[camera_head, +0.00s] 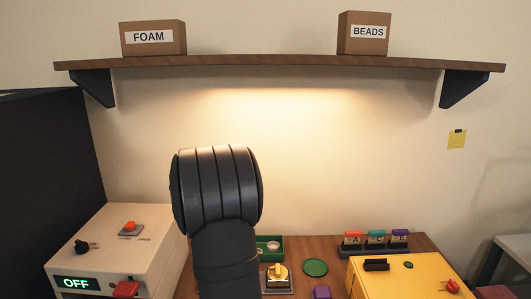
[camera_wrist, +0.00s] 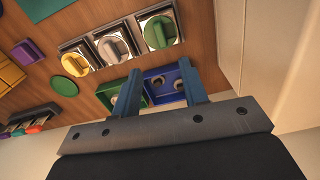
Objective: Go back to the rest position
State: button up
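My gripper (camera_wrist: 160,70) shows in the wrist view with its two blue fingers apart and nothing between them. It points at the wooden table (camera_wrist: 205,25) from above, and the fingers partly cover a green tray (camera_wrist: 109,95) and a blue tray (camera_wrist: 155,77) lying beyond them. Round pieces sit in both trays. In the head view my dark arm rises at the centre left and the fingers are hidden. The green tray also shows there (camera_head: 278,241), just right of my arm.
Three square plates with yellow (camera_wrist: 76,61), pale (camera_wrist: 112,45) and green (camera_wrist: 158,31) tops stand in a row. A white box reading OFF (camera_head: 120,240) is left, a yellow box (camera_head: 415,275) right. A shelf (camera_head: 280,61) with FOAM and BEADS boxes hangs above.

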jog(key=shift+f, duration=4.45)
jog(key=shift+r, duration=0.1)
jog(key=shift+f, duration=2.1)
jog(key=shift+r, duration=0.1)
notch_tip(320, 180, up, 12)
notch_tip(320, 180, down, 7)
jog(key=shift+f, duration=0.2)
